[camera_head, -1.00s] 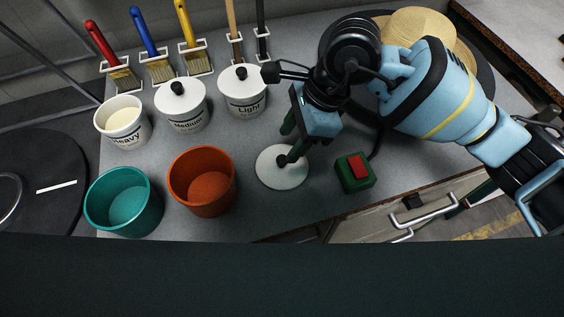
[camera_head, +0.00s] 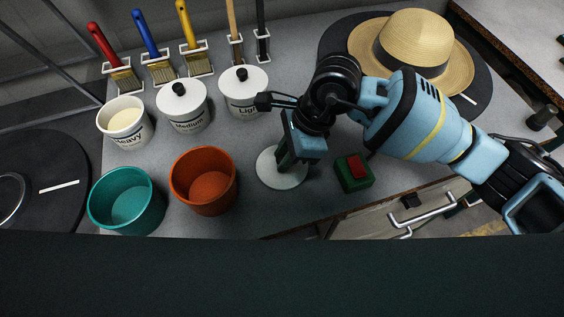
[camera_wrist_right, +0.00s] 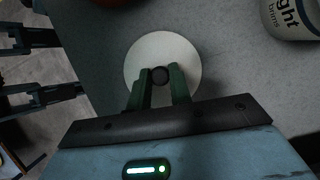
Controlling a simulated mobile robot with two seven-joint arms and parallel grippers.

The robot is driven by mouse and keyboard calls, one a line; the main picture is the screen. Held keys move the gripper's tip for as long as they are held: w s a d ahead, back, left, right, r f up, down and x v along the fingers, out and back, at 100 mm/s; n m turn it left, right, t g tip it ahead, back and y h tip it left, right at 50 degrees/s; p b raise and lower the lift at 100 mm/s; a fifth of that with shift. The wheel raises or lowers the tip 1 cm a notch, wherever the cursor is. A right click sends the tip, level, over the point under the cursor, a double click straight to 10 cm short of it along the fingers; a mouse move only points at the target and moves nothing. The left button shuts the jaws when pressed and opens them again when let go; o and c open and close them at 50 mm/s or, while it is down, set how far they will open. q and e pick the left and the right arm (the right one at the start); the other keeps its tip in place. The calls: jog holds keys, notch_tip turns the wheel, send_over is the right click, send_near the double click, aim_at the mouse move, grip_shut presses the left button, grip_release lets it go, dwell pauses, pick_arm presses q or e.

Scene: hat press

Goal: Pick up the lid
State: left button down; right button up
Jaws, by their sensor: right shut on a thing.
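The lid (camera_head: 268,174) is a flat white disc with a dark round knob, at the middle of the counter. It also shows in the right wrist view (camera_wrist_right: 160,46), with the knob (camera_wrist_right: 159,75) between the green fingers. My right gripper (camera_head: 284,160) is above the lid and shut on its knob. In the head view the gripper hides the knob and part of the disc. I cannot tell whether the lid still touches the counter. The open white pot marked Heavy (camera_head: 125,122) has pale contents. My left gripper is not in view.
Lidded white pots marked Medium (camera_head: 185,114) and Light (camera_head: 243,102) stand behind. A teal bowl (camera_head: 126,220), an orange bowl (camera_head: 203,195) and a red-buttoned green box (camera_head: 354,182) stand nearby. Several brushes (camera_head: 159,72) hang at the back; a straw hat (camera_head: 415,38) is at back right.

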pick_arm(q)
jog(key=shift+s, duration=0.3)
pick_arm(e)
grip_shut()
jog(key=shift+r, duration=0.5)
jog(key=shift+s+d+r, duration=0.15)
jog(key=shift+s+r, duration=0.1)
jog(key=shift+r, duration=0.4)
jog(key=shift+s+d+r, duration=0.1)
jog(key=shift+s+r, duration=0.1)
jog(key=shift+r, duration=0.4)
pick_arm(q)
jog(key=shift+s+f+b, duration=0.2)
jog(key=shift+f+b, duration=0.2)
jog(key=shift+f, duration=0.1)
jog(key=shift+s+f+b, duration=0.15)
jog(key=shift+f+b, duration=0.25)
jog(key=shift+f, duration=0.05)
pick_arm(e)
jog(key=s+d+r, duration=0.1)
jog(key=s+d, duration=0.6)
jog(key=s, duration=0.6)
jog(key=shift+r, duration=0.25)
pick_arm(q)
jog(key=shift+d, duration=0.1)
pick_arm(e)
jog(key=shift+d, duration=0.15)
